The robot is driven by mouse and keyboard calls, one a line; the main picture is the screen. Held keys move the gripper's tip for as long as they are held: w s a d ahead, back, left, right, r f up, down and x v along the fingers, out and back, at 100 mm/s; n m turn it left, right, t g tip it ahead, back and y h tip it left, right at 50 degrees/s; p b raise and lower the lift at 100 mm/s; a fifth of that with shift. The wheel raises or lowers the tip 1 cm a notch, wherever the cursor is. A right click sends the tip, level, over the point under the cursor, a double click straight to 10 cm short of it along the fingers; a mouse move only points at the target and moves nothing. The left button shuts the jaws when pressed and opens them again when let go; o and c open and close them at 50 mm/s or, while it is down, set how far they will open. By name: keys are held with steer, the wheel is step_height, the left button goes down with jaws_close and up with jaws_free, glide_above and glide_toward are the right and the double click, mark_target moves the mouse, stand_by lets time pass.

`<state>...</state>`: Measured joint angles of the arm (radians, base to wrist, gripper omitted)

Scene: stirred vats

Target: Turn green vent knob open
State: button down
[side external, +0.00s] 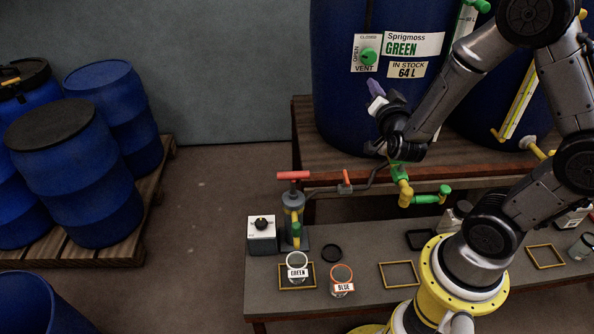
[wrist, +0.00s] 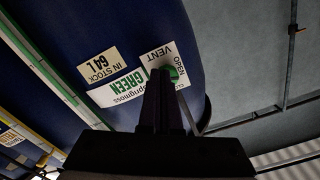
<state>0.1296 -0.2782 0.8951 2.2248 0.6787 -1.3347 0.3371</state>
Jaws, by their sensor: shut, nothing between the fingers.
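The green vent knob (side external: 369,56) is on the blue vat (side external: 335,110), on a white plate marked CLOSED, OPEN and VENT. The plate is left of the label reading Sprigmoss GREEN (side external: 413,45). My gripper (side external: 374,88) is below the knob in the side view, with its fingers together and empty, tips pointing up toward it. In the wrist view the shut fingers (wrist: 161,75) overlap the lower left part of the knob (wrist: 173,73). I cannot tell whether they touch it. The knob's exact turn position is too small to read.
A workbench (side external: 350,250) below holds a jar marked GREEN (side external: 297,267), a jar marked BLUE (side external: 342,281), a red-handled pump (side external: 293,205) and a switch box (side external: 262,235). Green and yellow piping (side external: 404,190) hangs under the vat. Blue barrels (side external: 75,170) stand on a pallet at left.

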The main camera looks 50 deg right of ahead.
steer(key=w+d+r, duration=0.1)
steer(key=w+d, duration=0.2)
steer(key=w, duration=0.2)
steer(key=shift+w, duration=0.4)
stand_by(0.5)
steer(key=shift+s+d+r, duration=0.15)
steer(key=shift+s+r, duration=0.05)
steer(key=shift+r, duration=0.15)
stand_by(0.9)
steer(key=shift+s+d+f, duration=0.1)
steer(key=shift+s+d, duration=0.15)
steer(key=shift+w+f, duration=0.1)
stand_by(0.3)
steer(key=v, duration=0.6)
steer(key=shift+a+f, duration=0.2)
steer(key=shift+f, duration=0.15)
